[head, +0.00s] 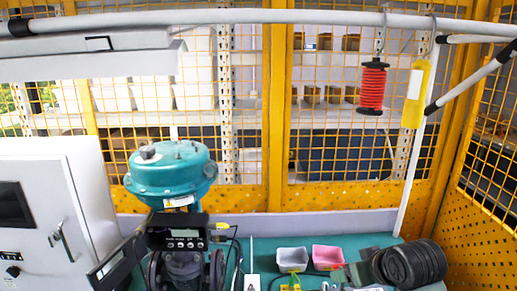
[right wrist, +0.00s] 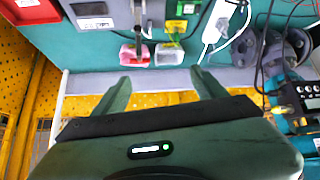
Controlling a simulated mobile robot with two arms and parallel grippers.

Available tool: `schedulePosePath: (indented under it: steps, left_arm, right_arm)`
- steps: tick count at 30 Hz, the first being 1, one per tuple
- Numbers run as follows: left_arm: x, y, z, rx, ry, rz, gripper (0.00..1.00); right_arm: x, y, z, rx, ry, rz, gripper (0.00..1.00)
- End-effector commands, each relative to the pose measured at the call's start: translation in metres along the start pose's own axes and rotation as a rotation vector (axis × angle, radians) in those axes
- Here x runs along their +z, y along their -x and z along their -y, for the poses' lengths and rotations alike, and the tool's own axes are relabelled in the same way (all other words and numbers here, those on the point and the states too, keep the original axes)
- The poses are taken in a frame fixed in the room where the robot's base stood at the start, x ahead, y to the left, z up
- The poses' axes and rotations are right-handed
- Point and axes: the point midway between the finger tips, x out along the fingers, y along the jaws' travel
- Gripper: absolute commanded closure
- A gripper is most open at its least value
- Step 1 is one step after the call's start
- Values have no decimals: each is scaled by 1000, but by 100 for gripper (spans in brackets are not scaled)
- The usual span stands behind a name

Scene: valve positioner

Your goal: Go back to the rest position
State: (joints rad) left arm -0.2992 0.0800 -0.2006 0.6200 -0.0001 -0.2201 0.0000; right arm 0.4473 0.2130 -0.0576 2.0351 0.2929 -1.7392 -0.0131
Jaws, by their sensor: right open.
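My right gripper (right wrist: 160,78) is open in the right wrist view, its two dark green fingers wide apart with nothing between them. The fingertips lie over the pale strip along the bench edge, beside the small grey bin and pink bin. In the head view, dark parts at the lower right look like my right arm and gripper, but the fingers are not clear there. My left gripper is in neither view. The valve with a teal round actuator (head: 170,175) stands upright on the bench, with a black positioner (head: 178,237) in front of it.
A grey bin (head: 292,260) and a pink bin (head: 327,257) sit on the teal bench. A white cabinet (head: 45,200) stands at left. Yellow mesh fencing (head: 275,120) closes the back and right. A red spool (head: 372,88) and a yellow tool (head: 415,95) hang from the rail.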

Motion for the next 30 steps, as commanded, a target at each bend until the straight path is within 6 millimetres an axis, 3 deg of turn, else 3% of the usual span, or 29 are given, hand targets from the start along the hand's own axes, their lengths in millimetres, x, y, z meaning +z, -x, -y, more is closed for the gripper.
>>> schedulePosePath:
  steps: [1, 6, 9, 12, 18, 26, 30]
  left_arm:
    - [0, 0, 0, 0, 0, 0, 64]
    - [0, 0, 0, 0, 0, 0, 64]
    - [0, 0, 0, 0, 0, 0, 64]
    - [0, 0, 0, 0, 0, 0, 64]
    - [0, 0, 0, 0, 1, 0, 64]
    - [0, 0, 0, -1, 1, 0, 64]
    - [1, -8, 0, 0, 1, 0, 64]
  right_arm:
    - [41, -11, 11, -2, -1, 47, 28]
    - [152, -20, 40, 1, -5, 163, 28]
    - [208, -13, 55, 2, -10, 223, 28]
    - [249, -2, 66, 4, -15, 270, 28]
    - [305, 21, 81, 5, -24, 338, 28]
    - [356, 53, 94, 9, -35, 410, 28]
    - [376, 12, 95, 7, -33, 422, 28]
